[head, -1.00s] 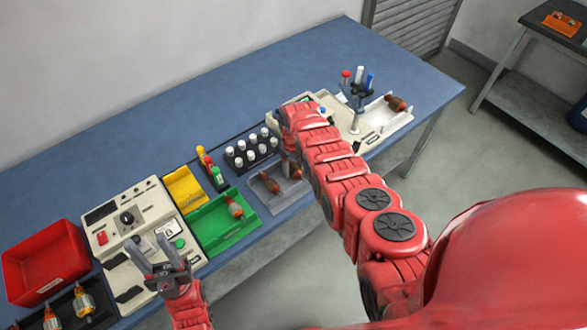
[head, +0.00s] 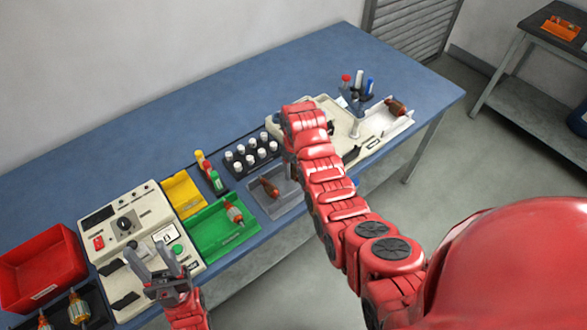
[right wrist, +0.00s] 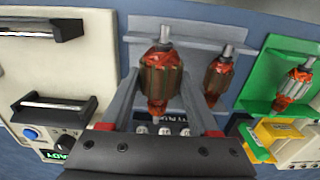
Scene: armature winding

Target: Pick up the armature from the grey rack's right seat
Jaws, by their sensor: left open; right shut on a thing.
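The grey rack (head: 277,209) stands right of the green tray in the head view. One brown-and-red armature (head: 270,187) lies in its left seat. My right gripper (right wrist: 160,76) is shut on another armature (right wrist: 162,62), holding its body between two grey fingers in the right wrist view. This armature looks larger than the one left in the rack (right wrist: 219,74), so nearer the camera and apparently raised above the right seat. My right arm hides most of this gripper in the head view. My left gripper (head: 157,264) is open and empty over the cream tester.
The green tray (head: 208,238) with an armature, the yellow bin (head: 182,193) and the cream tester (head: 135,222) stand to the left. A black block of white-capped bottles (head: 250,158) is behind the rack. A cream machine (head: 340,113) stands to the right.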

